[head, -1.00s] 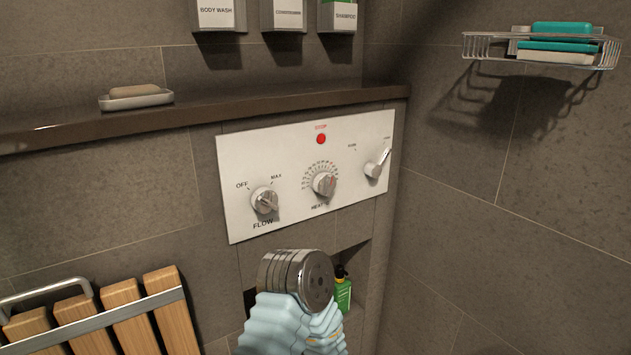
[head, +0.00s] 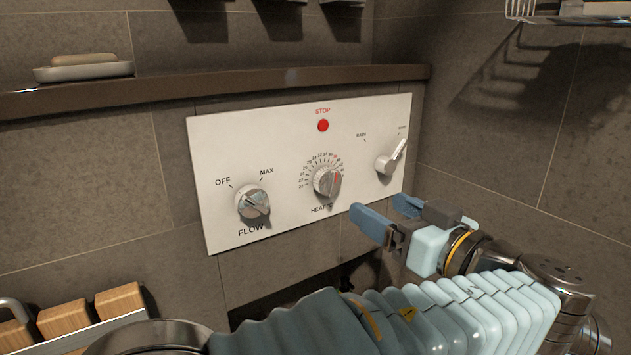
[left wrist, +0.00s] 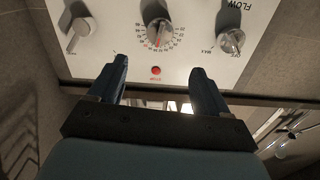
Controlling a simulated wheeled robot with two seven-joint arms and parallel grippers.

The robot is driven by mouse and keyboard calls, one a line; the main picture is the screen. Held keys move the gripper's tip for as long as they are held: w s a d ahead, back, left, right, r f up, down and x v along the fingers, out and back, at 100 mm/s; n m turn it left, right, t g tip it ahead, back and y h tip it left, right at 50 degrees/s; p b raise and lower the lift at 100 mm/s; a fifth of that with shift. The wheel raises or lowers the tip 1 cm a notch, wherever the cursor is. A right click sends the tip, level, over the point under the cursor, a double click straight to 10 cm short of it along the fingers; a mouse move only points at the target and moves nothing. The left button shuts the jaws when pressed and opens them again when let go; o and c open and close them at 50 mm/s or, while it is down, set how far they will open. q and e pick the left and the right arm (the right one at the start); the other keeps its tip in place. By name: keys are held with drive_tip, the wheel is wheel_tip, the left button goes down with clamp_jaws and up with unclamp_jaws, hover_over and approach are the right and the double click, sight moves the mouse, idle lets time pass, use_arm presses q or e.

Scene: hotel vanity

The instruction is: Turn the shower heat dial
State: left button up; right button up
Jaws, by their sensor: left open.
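The heat dial (head: 327,181) is a silver knob with a red mark, ringed by a numbered scale, in the middle of the white control panel (head: 290,140). My left gripper (head: 381,214) is open and empty, with blue fingers, to the lower right of the heat dial and apart from it. In the left wrist view, the heat dial (left wrist: 158,31) appears upside down, beyond and roughly between the two open fingers (left wrist: 158,76). My right gripper is not in view.
The flow knob (head: 252,202) is left of the heat dial and a lever (head: 390,158) is right of it. A red stop button (head: 323,125) is above. A dark ledge (head: 210,84) with a soap dish (head: 84,71) runs over the panel. A wooden slatted seat (head: 63,319) is lower left.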

sight(335, 182)
use_arm(q)
drive_tip(key=p+x, duration=0.1)
drive_tip(key=x, duration=1.2)
drive_tip(key=shift+f, duration=0.1)
drive_tip(key=c, duration=1)
drive_tip(key=shift+c, duration=0.2)
